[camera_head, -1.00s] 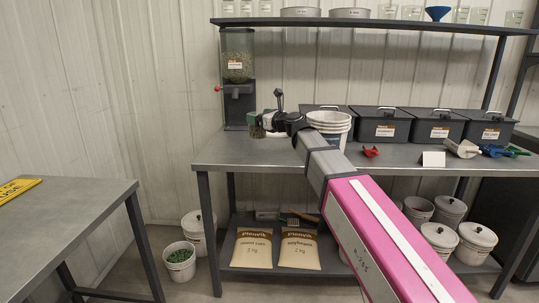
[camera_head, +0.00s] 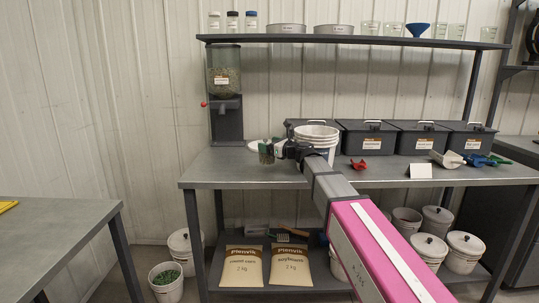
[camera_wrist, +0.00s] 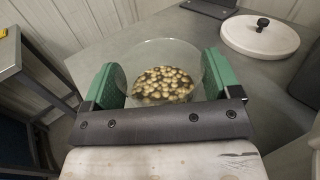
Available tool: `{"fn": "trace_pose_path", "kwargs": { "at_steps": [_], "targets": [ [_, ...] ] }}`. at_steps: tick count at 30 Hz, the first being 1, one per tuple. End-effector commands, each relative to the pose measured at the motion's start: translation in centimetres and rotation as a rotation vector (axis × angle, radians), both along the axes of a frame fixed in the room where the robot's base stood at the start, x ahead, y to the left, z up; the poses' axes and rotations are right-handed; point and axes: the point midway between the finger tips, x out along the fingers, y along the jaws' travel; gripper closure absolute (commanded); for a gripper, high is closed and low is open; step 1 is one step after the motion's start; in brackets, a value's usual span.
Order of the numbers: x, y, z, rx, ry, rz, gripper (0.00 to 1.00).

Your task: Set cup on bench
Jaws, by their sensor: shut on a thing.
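My gripper (camera_wrist: 163,86) has green finger pads and is shut on a clear cup (camera_wrist: 150,55) with tan and dark seeds (camera_wrist: 162,84) inside. The cup looks upright between the pads. In the head view my gripper (camera_head: 270,150) is small, above the left part of the grey bench (camera_head: 235,171), in front and to the right of the seed dispenser (camera_head: 225,105). The grey bench top (camera_wrist: 210,62) also shows beyond the cup in the wrist view. I cannot tell whether the cup's base touches the bench; its underside is hidden.
A white round lid (camera_wrist: 260,35) with a black knob lies beyond the cup, to its right.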

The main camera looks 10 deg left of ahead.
Motion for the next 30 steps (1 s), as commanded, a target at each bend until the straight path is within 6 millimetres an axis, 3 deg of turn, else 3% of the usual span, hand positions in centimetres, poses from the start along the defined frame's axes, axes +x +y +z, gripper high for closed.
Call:
{"fn": "trace_pose_path", "kwargs": {
  "at_steps": [9,21,22,23,24,30],
  "targets": [
    [0.0,0.0,-3.6,0.0,0.002,0.0,0.5],
    [0.0,0.0,-4.1,0.0,0.001,0.0,0.5],
    [0.0,0.0,-4.1,0.0,0.0,0.0,0.14],
    [0.0,0.0,-4.1,0.0,0.0,0.0,0.04],
    [0.0,0.0,-4.1,0.0,0.0,0.0,0.0],
    [0.0,0.0,-4.1,0.0,0.0,0.0,0.0]
  ]
}}
